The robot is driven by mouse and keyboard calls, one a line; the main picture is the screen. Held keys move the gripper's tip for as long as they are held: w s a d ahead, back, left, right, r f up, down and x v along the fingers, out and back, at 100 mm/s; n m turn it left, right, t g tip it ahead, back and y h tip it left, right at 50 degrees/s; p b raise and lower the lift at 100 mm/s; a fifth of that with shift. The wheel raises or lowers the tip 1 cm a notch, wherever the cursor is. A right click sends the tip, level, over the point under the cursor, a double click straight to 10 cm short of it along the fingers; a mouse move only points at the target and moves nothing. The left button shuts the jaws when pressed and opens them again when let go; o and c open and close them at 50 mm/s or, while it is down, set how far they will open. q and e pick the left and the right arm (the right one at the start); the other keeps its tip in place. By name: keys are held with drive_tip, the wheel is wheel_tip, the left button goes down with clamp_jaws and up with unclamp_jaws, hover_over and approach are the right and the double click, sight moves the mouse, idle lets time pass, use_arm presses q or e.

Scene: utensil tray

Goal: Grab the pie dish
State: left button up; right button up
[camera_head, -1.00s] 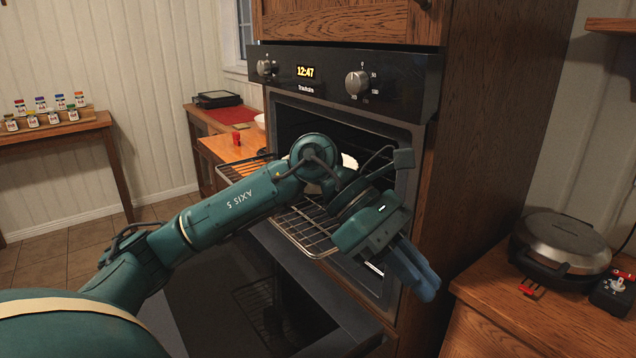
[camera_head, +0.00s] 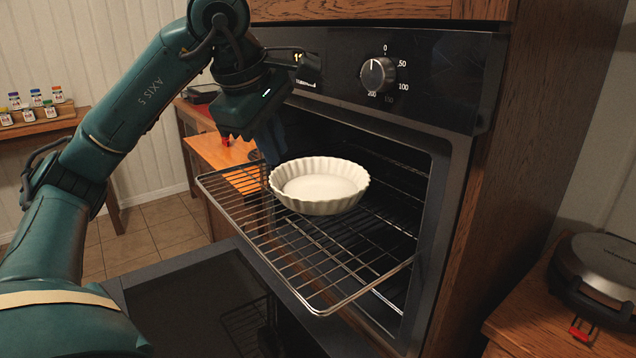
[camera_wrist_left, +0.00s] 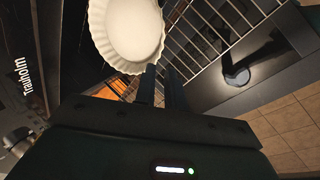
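The pie dish (camera_head: 320,187) is white with a fluted rim. It sits upright on the pulled-out wire oven rack (camera_head: 318,300). It also fills the upper middle of the left wrist view (camera_wrist_left: 128,28). My left gripper (camera_head: 272,154) points down just beyond the dish's far left rim. In the left wrist view the fingers (camera_wrist_left: 162,72) are apart, with a gap between them, and the rim lies by the tip of the left-hand finger. Whether they touch the dish I cannot tell. My right gripper is not in view.
The open oven (camera_head: 455,200) stands around the rack, its door (camera_head: 190,305) lowered below. The control panel (camera_head: 440,80) is above. A wooden counter (camera_head: 218,150) is behind on the left. A round appliance (camera_head: 600,270) stands on the right counter.

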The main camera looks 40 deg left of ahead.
sight(295, 198)
use_arm(q)
drive_tip(key=b+x, duration=0.1)
drive_tip(key=x, duration=0.5)
drive_tip(key=shift+d+f+b, duration=0.1)
drive_tip(key=shift+f+b, duration=0.2)
drive_tip(key=shift+f, duration=0.2)
drive_tip(key=shift+x, duration=3)
drive_tip(key=shift+c, duration=0.2)
clamp_jaws()
drive_tip(key=shift+r, duration=0.3)
